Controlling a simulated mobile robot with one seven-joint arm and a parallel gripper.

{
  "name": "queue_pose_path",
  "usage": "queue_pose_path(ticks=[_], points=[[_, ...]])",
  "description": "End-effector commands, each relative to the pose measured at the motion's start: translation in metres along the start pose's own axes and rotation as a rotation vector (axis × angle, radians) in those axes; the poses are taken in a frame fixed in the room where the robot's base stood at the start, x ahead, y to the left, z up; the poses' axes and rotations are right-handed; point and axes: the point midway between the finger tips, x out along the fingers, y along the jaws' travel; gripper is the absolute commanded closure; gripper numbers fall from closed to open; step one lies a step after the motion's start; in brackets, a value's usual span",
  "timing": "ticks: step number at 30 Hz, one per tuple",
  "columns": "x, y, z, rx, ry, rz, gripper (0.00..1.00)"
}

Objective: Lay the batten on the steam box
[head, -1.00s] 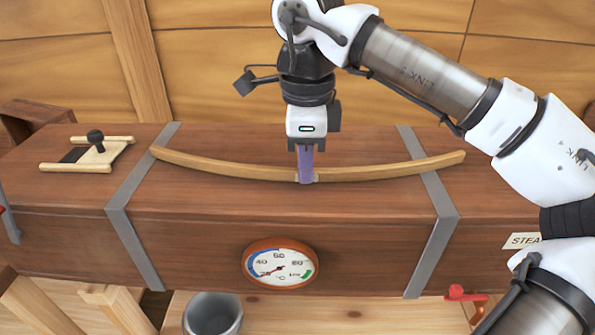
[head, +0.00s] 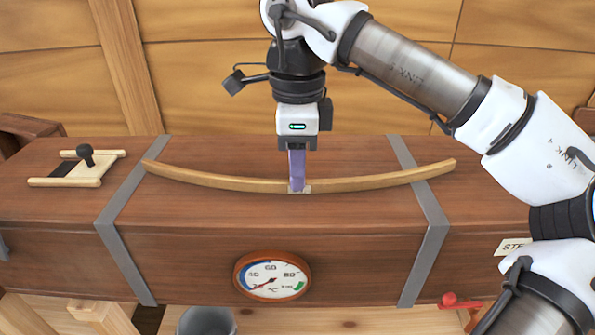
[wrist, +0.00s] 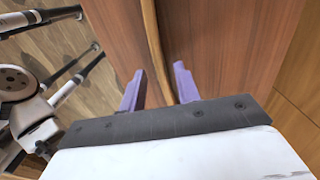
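The batten (head: 225,183) is a long, thin, light-wood strip, gently curved. In the head view it lies lengthwise along the top of the steam box (head: 270,215), a long reddish-brown wooden box with grey metal straps, with its ends near the two straps. My gripper (head: 298,188) points down at the batten's middle. In the wrist view its two purple fingers (wrist: 158,92) stand apart, one on each side of the batten (wrist: 152,40), with gaps showing between them and the wood. The exact contact under the batten is hidden.
A small wooden frame with a black knob (head: 80,167) sits on the box's left end. A round dial gauge (head: 272,278) is on the front face. A grey bucket (head: 207,322) stands below, with a red handle (head: 460,301) at the lower right. Planked hull wall rises behind.

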Motion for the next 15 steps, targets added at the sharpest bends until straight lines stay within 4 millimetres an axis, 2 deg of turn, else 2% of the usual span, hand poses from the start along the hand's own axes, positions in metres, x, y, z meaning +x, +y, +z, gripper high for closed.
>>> queue_pose_path(ticks=[9, 15], points=[[-0.069, 0.0, 0.0, 0.003, 0.003, -0.003, 0.68], [-0.097, 0.0, 0.0, 0.002, 0.002, 0.0, 0.68]])
